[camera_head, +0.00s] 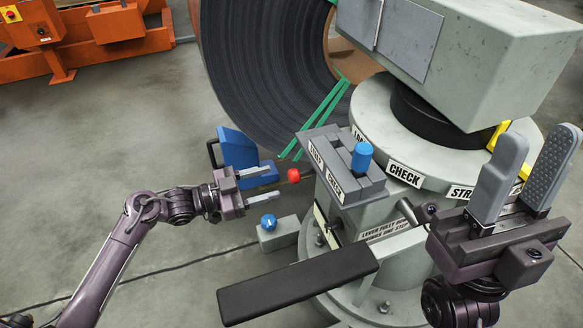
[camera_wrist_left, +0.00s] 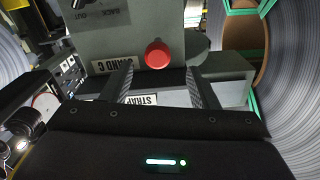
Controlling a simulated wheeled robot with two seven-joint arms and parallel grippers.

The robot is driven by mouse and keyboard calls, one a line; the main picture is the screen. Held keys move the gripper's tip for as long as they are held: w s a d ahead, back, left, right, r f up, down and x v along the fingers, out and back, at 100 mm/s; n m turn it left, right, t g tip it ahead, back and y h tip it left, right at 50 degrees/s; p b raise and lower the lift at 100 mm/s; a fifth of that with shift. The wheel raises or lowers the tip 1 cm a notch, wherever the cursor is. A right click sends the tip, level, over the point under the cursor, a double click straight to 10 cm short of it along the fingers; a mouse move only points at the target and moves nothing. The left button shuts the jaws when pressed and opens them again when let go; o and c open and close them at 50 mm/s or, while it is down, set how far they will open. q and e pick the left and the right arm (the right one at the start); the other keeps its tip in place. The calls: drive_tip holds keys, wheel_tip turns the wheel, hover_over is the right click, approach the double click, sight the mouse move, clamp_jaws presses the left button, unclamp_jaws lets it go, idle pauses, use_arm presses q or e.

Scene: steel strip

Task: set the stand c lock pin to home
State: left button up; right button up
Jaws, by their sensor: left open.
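A red knob (camera_head: 293,175), which looks like the stand C lock pin, sticks out from the left side of the grey stand (camera_head: 365,215). My left gripper (camera_head: 270,184) is open and empty to the left of the knob, its fingers pointing at it. In the left wrist view the red knob (camera_wrist_left: 157,54) shows beyond and between the open fingertips (camera_wrist_left: 160,72), apart from both. A label reading STAND C (camera_wrist_left: 112,64) is upside down beside it. My right gripper (camera_head: 538,145) is open and empty at the right, its fingers pointing up.
A blue-topped lever (camera_head: 362,155) stands in a slotted grey plate labelled STRAP and CHECK. A long dark bar (camera_head: 297,283) juts out low at the front. A blue ball knob (camera_head: 268,221) tops a small box. A large steel coil (camera_head: 260,75) stands behind.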

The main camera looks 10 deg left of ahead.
sight(289, 178)
use_arm(q)
drive_tip(key=b+x, duration=0.1)
drive_tip(key=x, duration=0.6)
drive_tip(key=shift+d+b, duration=0.3)
drive_tip(key=shift+b, duration=0.05)
